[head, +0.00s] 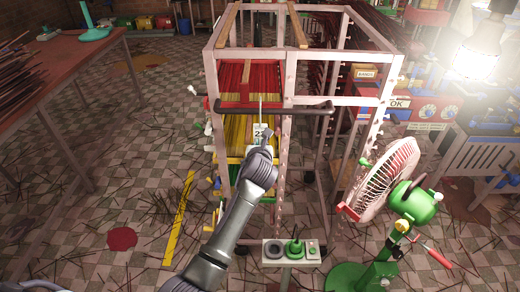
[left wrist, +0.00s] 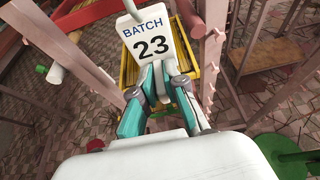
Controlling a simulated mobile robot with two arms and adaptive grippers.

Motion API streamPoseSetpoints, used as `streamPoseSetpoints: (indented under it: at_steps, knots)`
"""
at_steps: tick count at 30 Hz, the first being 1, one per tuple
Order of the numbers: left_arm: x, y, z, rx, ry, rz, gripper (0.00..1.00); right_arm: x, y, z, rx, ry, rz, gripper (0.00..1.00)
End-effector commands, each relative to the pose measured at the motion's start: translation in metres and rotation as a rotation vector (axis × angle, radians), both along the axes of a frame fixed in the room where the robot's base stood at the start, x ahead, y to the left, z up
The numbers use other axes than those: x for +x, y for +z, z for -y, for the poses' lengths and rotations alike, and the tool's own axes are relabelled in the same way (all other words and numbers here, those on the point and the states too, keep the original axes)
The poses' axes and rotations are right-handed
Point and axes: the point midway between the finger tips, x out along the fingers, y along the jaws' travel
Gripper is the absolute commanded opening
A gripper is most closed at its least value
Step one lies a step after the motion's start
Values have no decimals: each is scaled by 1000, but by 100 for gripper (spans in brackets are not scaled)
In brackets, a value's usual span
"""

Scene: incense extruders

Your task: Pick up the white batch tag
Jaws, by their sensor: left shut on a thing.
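The white batch tag (left wrist: 147,36) reads "BATCH 23" and stands upright in front of my left gripper (left wrist: 157,72) in the left wrist view. The gripper's fingers are closed on the tag's lower edge. In the head view, the tag (head: 260,131) is small, at the front of the rack, just beyond my left gripper (head: 263,149). A thin pale strip runs up from the tag's top. My right gripper is not in view.
The pink frame rack (head: 287,150) surrounds red and yellow stick trays, with a dark handle bar (head: 275,109) across its front. A fan (head: 385,180) on a green stand is at right. A small control box (head: 291,251) stands in front. A yellow floor strip (head: 179,219) lies left.

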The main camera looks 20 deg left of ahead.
Motion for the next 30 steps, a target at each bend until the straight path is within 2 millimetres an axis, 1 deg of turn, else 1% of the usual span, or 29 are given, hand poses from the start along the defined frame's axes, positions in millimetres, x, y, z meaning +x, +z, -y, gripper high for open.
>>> streamPoseSetpoints:
  at_steps: [1,2,5,12,15,18,24,30]
  knots:
    - [1,11,-1,3,0,6,0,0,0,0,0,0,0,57]
    - [1,17,-1,4,-1,6,0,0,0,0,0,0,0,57]
    - [-17,26,10,1,-2,3,0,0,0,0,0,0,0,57]
    - [-65,59,36,-1,-2,3,0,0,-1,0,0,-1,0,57]
    - [-81,69,45,0,-2,3,0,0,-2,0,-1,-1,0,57]
    - [-91,77,51,0,-1,1,0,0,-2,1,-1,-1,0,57]
    - [-102,87,56,0,0,1,0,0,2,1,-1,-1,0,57]
    - [-103,95,56,1,0,0,0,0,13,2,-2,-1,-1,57]
